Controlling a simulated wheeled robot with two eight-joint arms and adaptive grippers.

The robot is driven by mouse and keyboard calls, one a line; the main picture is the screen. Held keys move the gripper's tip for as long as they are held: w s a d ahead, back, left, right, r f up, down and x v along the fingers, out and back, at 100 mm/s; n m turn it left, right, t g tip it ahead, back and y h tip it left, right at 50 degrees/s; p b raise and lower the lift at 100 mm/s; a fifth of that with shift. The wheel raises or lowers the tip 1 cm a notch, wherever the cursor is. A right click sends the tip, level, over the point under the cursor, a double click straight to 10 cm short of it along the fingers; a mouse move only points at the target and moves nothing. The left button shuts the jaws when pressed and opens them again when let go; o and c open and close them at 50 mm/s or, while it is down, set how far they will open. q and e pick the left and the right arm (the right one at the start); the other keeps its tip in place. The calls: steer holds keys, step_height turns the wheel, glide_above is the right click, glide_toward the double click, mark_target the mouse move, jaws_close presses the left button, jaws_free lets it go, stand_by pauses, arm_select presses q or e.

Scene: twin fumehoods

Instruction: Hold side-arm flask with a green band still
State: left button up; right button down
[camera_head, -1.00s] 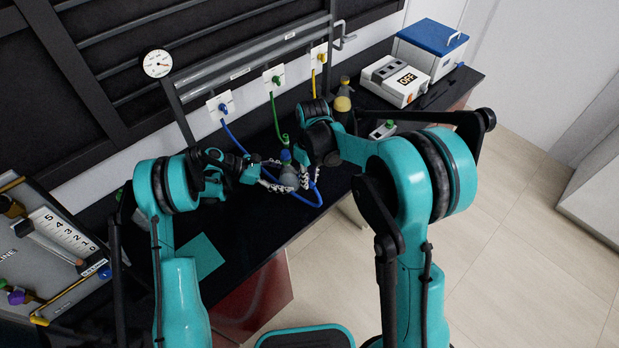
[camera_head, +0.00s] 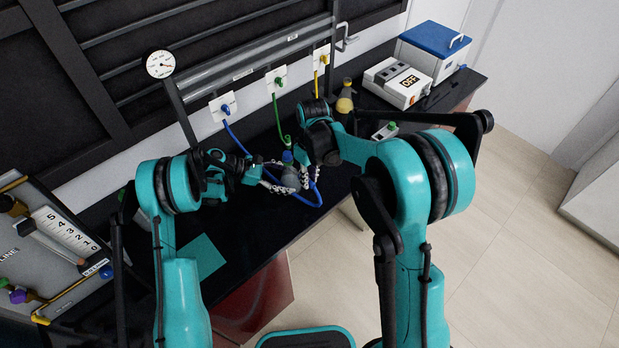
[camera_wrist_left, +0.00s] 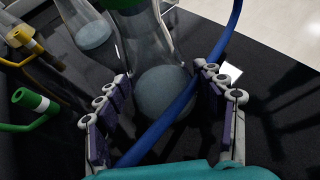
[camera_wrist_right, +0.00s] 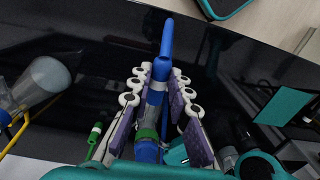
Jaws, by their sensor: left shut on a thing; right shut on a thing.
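The side-arm flask with a green band (camera_head: 289,180) stands on the black bench between my two hands. In the left wrist view the clear flask (camera_wrist_left: 162,88) shows its green band at the top edge. My left gripper (camera_wrist_left: 163,75) is shut on its body, a finger on each side. A blue hose (camera_wrist_left: 165,127) crosses in front of the flask. In the right wrist view a green band (camera_wrist_right: 147,134) shows between the fingers. The exact hose contact is partly hidden.
Blue, green (camera_head: 278,116) and yellow hoses hang from wall taps behind the bench. A second flask (camera_wrist_right: 44,78) with a yellow hose stands close by. A box marked OFF (camera_head: 397,84) is at the far right. A teal mat (camera_head: 200,258) lies at front left.

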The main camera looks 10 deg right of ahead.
steer(key=shift+w+a, duration=0.75)
steer(key=shift+w, duration=0.15)
stand_by(1.7)
steer(key=c, duration=1.3)
jaws_free()
steer(key=shift+c, duration=0.2)
step_height(320, 180, up, 12)
steer(key=shift+d, duration=0.2)
steer(key=shift+w, duration=0.1)
arm_select(q)
steer(key=o, duration=0.6)
steer(key=shift+r, duration=0.15)
